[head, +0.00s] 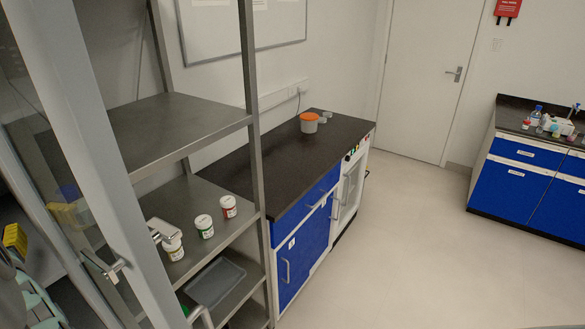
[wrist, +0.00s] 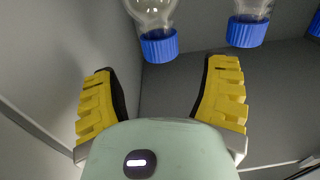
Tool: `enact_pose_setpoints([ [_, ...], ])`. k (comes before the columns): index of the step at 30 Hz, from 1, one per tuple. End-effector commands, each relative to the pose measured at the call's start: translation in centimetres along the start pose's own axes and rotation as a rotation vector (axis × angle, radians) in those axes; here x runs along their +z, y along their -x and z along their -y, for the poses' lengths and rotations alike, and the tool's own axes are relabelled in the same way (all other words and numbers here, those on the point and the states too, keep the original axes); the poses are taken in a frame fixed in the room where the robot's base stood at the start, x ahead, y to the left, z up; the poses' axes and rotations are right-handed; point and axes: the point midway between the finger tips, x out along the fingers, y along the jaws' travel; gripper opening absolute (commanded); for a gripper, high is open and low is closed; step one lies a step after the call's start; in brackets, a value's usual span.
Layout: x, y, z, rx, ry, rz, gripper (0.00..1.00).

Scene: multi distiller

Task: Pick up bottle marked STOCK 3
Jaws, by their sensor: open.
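My gripper (wrist: 162,67) is open in the wrist view, its two yellow fingers spread wide and nothing held. A clear glass bottle with a blue cap (wrist: 159,46) shows beyond the gap between the fingertips. A second clear bottle with a blue cap (wrist: 247,31) is to its right, and part of a third blue cap (wrist: 315,24) shows at the right edge. The bottles appear cap-down in this view. No STOCK 3 marking is readable, so I cannot tell which one bears it. In the head view, a yellow part of my gripper (head: 15,238) shows at the left edge.
A metal shelf rack (head: 180,122) with a glazed door frame (head: 88,130) stands at the left. Several white jars (head: 204,226) and a grey tray (head: 215,282) are on its shelves. A dark bench (head: 275,170) stands behind. The floor (head: 410,240) to the right is clear.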

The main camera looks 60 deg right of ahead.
Motion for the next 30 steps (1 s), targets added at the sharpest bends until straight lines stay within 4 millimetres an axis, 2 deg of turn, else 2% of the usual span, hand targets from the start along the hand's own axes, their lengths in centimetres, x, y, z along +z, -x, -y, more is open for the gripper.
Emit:
enact_pose_setpoints([
  [7,-0.3,-1.0,0.1,-0.002,0.001,-0.005,0.75],
  [24,0.4,-4.8,0.3,-0.003,0.001,-0.001,0.75],
  [30,0.3,-5.3,0.3,-0.002,-0.001,-0.006,0.75],
])
